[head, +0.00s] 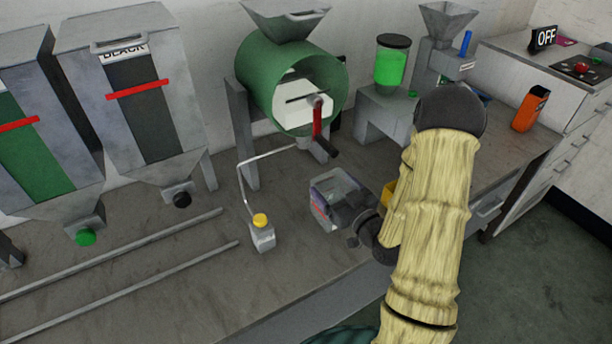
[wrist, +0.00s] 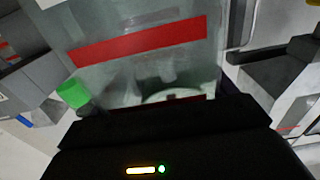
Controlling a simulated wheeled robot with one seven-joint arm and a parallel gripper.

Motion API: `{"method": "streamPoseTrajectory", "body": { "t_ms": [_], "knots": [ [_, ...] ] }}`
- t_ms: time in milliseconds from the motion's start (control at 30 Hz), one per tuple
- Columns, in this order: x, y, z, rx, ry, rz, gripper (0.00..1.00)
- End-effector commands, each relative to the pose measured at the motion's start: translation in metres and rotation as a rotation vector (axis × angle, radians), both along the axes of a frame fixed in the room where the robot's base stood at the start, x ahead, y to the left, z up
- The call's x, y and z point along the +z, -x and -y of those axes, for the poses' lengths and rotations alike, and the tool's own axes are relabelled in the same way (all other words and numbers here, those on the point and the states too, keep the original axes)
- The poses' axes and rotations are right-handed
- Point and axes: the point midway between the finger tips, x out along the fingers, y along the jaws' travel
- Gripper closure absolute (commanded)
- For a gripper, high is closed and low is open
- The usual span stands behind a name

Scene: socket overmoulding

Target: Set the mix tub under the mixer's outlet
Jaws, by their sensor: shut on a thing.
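The mix tub (head: 322,184) is a small, clear, open-topped box with coloured marks on its side. In the wrist view the tub (wrist: 140,45) fills the middle, with a red band across its wall. My gripper (head: 348,207) is shut on the tub's near right side and hides part of it. The mixer (head: 262,75) is a green drum on grey legs with a hopper on top. Its outlet (head: 318,148) is at the drum's lower front. In the head view the tub is below and slightly right of the outlet; their exact alignment and the tub's height cannot be told.
A green-filled jar machine (head: 391,65) stands behind right. Two hoppers (head: 135,95) are at left. Rails (head: 120,295) lie on the front left bench.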

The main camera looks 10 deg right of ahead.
Motion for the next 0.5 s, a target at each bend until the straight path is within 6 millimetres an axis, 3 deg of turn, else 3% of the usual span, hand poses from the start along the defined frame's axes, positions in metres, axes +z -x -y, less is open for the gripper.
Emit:
{"method": "streamPoseTrajectory", "body": {
  "t_ms": [500],
  "knots": [
    [-0.0038,-0.0073,-0.0052,-0.006,0.000,0.003,0.57]
  ]
}}
